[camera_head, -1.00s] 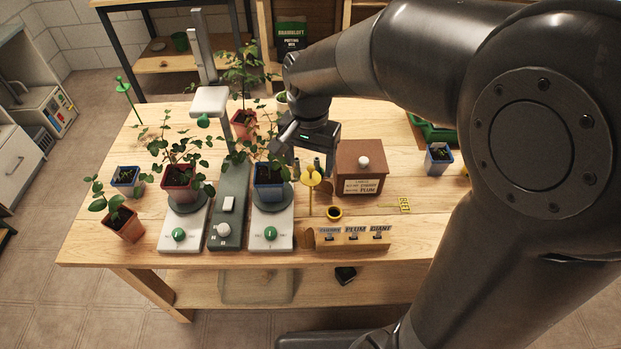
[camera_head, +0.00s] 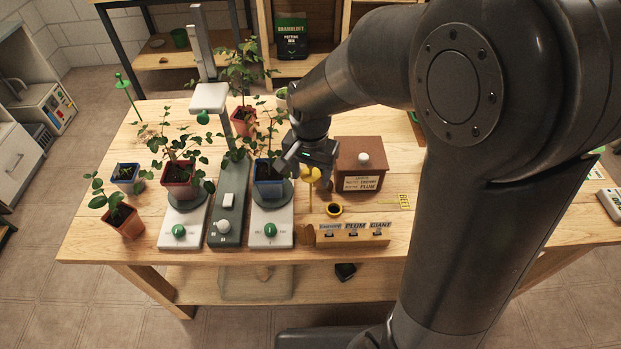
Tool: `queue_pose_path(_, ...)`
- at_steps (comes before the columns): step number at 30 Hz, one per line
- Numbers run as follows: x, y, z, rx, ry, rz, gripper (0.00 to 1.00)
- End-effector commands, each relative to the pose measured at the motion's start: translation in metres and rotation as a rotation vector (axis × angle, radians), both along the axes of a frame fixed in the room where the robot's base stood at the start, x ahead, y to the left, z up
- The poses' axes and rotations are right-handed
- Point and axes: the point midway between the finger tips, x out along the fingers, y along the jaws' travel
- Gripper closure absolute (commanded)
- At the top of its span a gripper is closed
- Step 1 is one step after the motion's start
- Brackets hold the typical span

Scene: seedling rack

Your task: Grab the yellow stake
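The yellow stake (camera_head: 309,194) stands upright on the table, to the right of the blue-potted plant. Its yellow round head (camera_head: 311,175) is just below and in front of my gripper (camera_head: 314,171). My gripper points down over the stake's top, very close to it. The fingers overlap the head and are dark and small here, so I cannot tell whether they are open or shut, or touching the stake.
A blue-potted plant (camera_head: 268,178) stands on a white scale (camera_head: 270,233) close to the left. A brown box (camera_head: 362,157) with a white knob is close to the right.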

Motion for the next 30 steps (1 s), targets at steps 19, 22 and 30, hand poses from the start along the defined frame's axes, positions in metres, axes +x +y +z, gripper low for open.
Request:
queue_pose_path(19,0.0,0.0,0.001,0.0,0.0,0.0,0.79)
queue_pose_path(22,0.0,0.0,0.004,0.001,-0.001,0.0,0.79)
queue_pose_path(30,0.001,0.0,0.039,0.002,-0.006,0.0,0.79)
